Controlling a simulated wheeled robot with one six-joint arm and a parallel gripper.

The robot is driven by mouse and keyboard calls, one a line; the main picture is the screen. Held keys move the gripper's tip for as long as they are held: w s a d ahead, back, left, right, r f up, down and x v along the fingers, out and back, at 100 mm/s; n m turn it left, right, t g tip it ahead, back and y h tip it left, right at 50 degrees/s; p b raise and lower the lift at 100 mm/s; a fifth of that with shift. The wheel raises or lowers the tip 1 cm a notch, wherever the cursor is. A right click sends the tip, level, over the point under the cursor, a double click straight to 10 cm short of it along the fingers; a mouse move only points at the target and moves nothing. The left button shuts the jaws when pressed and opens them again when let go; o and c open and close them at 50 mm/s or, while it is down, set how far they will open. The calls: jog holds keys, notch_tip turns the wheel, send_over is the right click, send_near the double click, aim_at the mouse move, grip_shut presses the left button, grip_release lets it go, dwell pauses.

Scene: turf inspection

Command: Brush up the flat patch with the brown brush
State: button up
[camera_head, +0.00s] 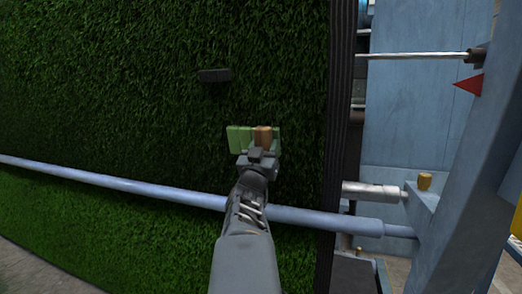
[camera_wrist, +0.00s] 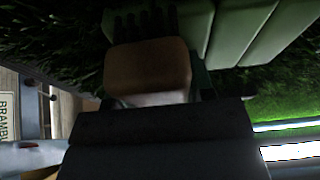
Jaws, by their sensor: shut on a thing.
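My gripper (camera_head: 261,153) is shut on the brown brush (camera_head: 263,136) in front of the upright turf. In the wrist view the brush (camera_wrist: 147,68) fills the upper middle, with dark bristles pointing away from me toward the turf. Pale green flat strips (camera_head: 240,138), which look like the flat patch, lie behind and beside the brush. They also show at the upper right of the wrist view (camera_wrist: 240,32). The brush hides part of them. I cannot tell whether the bristles touch the strips.
A small dark block (camera_head: 215,75) sits on the turf (camera_head: 110,75) above and left. A blue-grey bar (camera_head: 120,183) crosses the turf below my gripper. Machine framing (camera_head: 450,190) with a red triangle (camera_head: 468,86) stands at the right.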

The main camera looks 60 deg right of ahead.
aim_at(234, 136)
jog(key=shift+s+d+b, duration=0.2)
jog(key=shift+s+b, duration=0.3)
jog(key=shift+s, duration=0.35)
jog(key=shift+s+d+b, duration=0.2)
jog(key=shift+s+b, duration=0.3)
jog(key=shift+s, duration=0.35)
jog(key=shift+w+a, duration=0.15)
jog(key=shift+w, duration=0.7)
jog(key=shift+w+a+p, duration=0.2)
jog(key=shift+w+p, duration=0.05)
jog(key=shift+w, duration=0.4)
jog(key=shift+w+a+p, duration=0.15)
jog(key=shift+w+p, duration=0.05)
jog(key=shift+w, duration=0.4)
jog(key=shift+w, duration=0.1)
jog(key=w, duration=0.1)
jog(key=w+a+p, duration=0.1)
jog(key=w, duration=0.1)
jog(key=shift+w, duration=0.3)
jog(key=shift+w, duration=0.1)
jog(key=shift+w+a+p, duration=0.2)
jog(key=shift+w+p, duration=0.1)
jog(key=shift+w, duration=0.65)
jog(key=shift+w+a+p, duration=0.25)
jog(key=shift+w, duration=0.65)
jog(key=shift+w+a+p, duration=0.2)
jog(key=shift+w+p, duration=0.1)
jog(key=shift+w, duration=0.65)
